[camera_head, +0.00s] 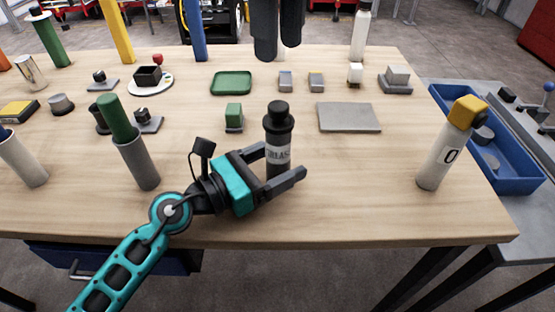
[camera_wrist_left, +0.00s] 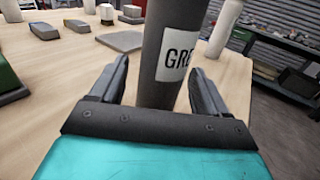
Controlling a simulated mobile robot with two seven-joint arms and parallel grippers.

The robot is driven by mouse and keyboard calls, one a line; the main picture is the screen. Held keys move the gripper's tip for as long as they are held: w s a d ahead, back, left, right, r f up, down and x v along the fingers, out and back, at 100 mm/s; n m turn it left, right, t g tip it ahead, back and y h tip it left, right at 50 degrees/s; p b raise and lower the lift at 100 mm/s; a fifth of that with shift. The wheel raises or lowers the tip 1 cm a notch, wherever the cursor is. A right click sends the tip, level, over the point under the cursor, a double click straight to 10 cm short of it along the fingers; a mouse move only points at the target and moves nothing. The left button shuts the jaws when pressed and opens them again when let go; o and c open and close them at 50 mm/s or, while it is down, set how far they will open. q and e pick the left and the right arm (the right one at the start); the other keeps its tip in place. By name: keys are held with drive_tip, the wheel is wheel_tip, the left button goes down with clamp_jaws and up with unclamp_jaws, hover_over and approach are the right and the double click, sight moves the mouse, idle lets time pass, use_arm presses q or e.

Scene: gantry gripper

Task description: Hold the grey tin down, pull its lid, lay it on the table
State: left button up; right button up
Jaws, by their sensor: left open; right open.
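The dark grey tin (camera_head: 278,155) stands upright on the table, with a white label whose letters are partly hidden. Its black knobbed lid (camera_head: 278,113) is on top. My left gripper (camera_head: 285,160) is open, with one finger on each side of the tin's body; I cannot tell whether either touches it. In the left wrist view the tin (camera_wrist_left: 168,85) stands between the spread fingers (camera_wrist_left: 160,78), its label showing "GRE", its top out of frame. My right gripper (camera_head: 279,48) is open above the back of the table, apart from the lid.
A flat grey plate (camera_head: 349,117) lies right of the tin, with bare wood around it. A green block (camera_head: 234,117) is behind left. A grey cylinder with a green top (camera_head: 136,150) stands left, a white bottle with a yellow cap (camera_head: 445,145) right. A blue bin (camera_head: 510,170) is beyond the table's edge.

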sight(279, 105)
use_arm(q)
drive_tip(key=c, duration=1.1)
drive_tip(key=shift+o, duration=0.2)
use_arm(e)
drive_tip(key=shift+o, duration=0.7)
drive_tip(key=o, duration=0.5)
drive_tip(key=n, duration=0.1)
drive_tip(key=d+n+y, duration=0.1)
drive_tip(key=shift+s+d+r+n, duration=0.15)
drive_tip(key=shift+s+r+n, duration=0.15)
drive_tip(key=shift+r, duration=0.1)
drive_tip(key=shift+c, duration=0.2)
drive_tip(key=shift+o, duration=0.8)
drive_tip(key=shift+f+t, duration=0.1)
drive_tip(key=shift+t, duration=0.2)
drive_tip(key=f, duration=0.4)
drive_tip(key=a+f, duration=0.1)
drive_tip(key=f, duration=0.6)
drive_tip(key=shift+w+a+f, duration=0.15)
drive_tip(key=shift+w+f, duration=0.1)
drive_tip(key=shift+f, duration=0.05)
drive_tip(key=shift+c, duration=0.3)
drive_tip(key=c, duration=1)
drive_tip(key=shift+r, duration=1.55)
